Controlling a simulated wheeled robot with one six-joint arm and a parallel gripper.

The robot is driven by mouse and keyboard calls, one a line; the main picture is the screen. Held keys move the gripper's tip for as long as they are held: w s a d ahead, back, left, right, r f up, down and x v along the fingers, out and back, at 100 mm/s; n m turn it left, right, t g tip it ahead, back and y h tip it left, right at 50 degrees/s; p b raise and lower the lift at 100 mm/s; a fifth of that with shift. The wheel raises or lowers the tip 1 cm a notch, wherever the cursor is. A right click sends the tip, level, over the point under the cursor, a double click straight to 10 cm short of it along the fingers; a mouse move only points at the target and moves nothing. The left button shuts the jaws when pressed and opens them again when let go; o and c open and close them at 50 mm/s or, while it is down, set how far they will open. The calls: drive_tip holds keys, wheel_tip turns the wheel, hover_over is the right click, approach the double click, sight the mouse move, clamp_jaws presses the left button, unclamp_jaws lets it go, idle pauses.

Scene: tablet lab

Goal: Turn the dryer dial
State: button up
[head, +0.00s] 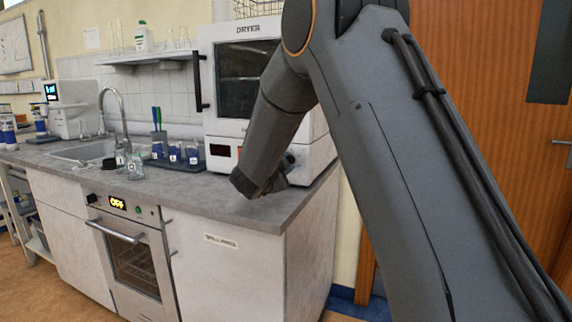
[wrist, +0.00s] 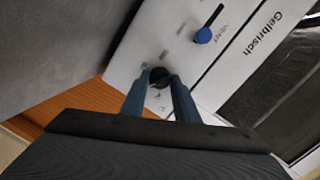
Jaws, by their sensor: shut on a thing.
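The dryer (head: 228,125) is a white box with a dark glass door, standing on the right end of the counter. Its black dial (wrist: 159,75) sits on the lower front panel in the wrist view, with small printed marks around it. My gripper (wrist: 160,82) has its two blue-grey fingers on either side of the dial, shut on it. In the head view my arm's end covers the dial, and the fingertips are hidden there.
A blue knob (wrist: 203,36) on a slot marked VENT sits near the dial. A tray of labelled blue containers (head: 176,154) stands left of the dryer. An oven showing OFF (head: 130,250) is built in below the counter (head: 190,198). The front of the counter is clear.

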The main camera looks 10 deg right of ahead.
drive_tip(key=shift+r, duration=0.15)
drive_tip(key=o, duration=1.1)
drive_tip(key=shift+c, duration=0.2)
drive_tip(key=f+v, duration=0.1)
drive_tip(key=v, duration=0.6)
drive_tip(key=shift+s+a+r, duration=0.2)
drive_tip(key=shift+s+r, duration=0.15)
drive_tip(key=shift+r, duration=0.1)
